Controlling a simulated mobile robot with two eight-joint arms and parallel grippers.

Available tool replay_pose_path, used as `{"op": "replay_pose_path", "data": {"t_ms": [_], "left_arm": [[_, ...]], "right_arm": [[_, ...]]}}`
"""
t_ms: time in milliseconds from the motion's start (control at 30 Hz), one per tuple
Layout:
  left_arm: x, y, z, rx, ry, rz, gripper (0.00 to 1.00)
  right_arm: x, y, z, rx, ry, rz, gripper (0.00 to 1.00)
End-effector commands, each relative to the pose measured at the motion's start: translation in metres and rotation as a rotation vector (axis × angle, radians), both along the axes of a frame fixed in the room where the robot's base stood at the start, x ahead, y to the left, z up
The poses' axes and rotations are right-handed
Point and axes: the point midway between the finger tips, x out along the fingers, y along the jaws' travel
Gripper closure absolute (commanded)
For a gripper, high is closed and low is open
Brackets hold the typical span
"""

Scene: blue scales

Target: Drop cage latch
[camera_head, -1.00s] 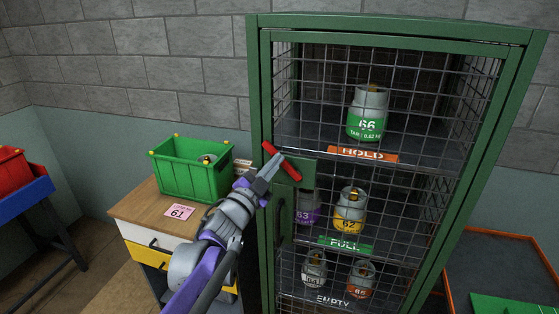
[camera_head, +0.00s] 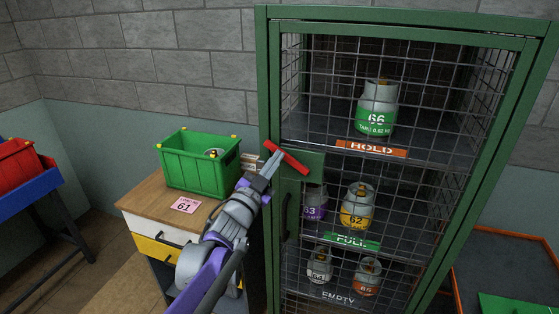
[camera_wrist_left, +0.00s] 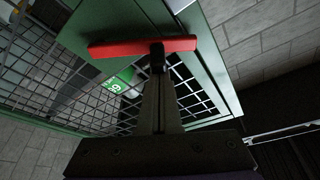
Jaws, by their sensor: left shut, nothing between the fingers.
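The red cage latch (camera_head: 287,157) is a bar on the front left of the green wire-mesh cage (camera_head: 268,90). It slants down to the right in the head view. In the left wrist view the latch (camera_wrist_left: 120,49) lies across the tips of my left gripper (camera_wrist_left: 158,62). My left gripper (camera_head: 270,167) is shut and empty, its tips right at the latch; I cannot tell if they touch it. The cage door looks closed, with a dark handle (camera_head: 285,216) below the latch. My right gripper is not in view.
Several gas cylinders stand on the cage shelves, such as a green-banded one (camera_head: 377,110). A green crate (camera_head: 198,170) stands on a wooden-topped cabinet (camera_head: 150,200) left of the cage. A blue stand (camera_head: 40,195) holds a red bin (camera_head: 15,160) at far left.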

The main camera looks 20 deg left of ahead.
Motion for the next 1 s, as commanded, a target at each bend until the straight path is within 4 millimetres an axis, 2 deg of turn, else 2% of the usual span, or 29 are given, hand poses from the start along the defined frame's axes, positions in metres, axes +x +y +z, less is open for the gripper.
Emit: {"op": "replay_pose_path", "data": {"t_ms": [300, 567, 1000], "left_arm": [[0.001, 0.012, -0.021, -0.279, 0.011, -0.001, 1.00], [0.001, 0.017, -0.034, -0.458, 0.016, -0.001, 1.00], [0.001, 0.020, -0.043, -0.453, 0.017, 0.001, 1.00]], "right_arm": [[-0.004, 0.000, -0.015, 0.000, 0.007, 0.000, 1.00], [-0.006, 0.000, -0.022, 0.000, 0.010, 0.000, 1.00], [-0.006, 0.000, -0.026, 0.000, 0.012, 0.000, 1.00]]}}
